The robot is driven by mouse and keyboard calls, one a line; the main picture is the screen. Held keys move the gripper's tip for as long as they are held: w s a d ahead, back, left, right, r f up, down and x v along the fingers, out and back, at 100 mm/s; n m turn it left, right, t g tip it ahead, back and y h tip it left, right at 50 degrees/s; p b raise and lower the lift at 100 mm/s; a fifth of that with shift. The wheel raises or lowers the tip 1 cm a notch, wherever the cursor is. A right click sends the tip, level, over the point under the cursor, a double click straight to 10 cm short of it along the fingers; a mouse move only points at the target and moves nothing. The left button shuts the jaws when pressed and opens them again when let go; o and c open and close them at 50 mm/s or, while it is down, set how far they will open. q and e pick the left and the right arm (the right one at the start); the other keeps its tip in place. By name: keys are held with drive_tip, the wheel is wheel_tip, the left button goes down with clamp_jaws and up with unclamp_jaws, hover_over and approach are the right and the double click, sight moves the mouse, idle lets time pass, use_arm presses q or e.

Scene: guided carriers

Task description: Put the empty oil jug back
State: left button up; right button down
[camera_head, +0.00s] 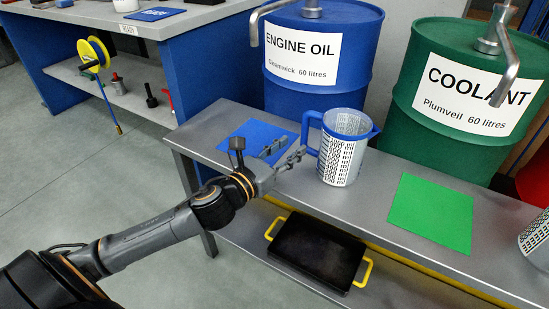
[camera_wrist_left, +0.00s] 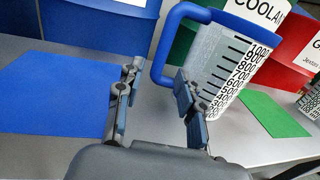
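A white measuring jug with black scale marks and a blue rim and handle, the oil jug (camera_head: 347,150), stands upright on the grey bench in front of the blue engine oil drum. It is between the blue mat (camera_head: 240,133) and the green mat, off both. Its handle points left, toward my left gripper (camera_head: 292,152). In the left wrist view my left gripper (camera_wrist_left: 158,92) is open with nothing between its fingers. The jug (camera_wrist_left: 222,65) shows just beyond them, and its handle lies ahead of the fingertips. The blue mat (camera_wrist_left: 60,95) is at left there. My right gripper is not in view.
The blue engine oil drum (camera_head: 350,80) and green coolant drum (camera_head: 420,110) stand behind the bench. The green mat (camera_head: 433,210) is bare. Another jug (camera_head: 537,240) shows at the right edge. A black tray with yellow handles (camera_head: 317,250) sits on the lower shelf.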

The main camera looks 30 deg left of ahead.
use_arm(q)
drive_tip(key=shift+v, duration=2.55)
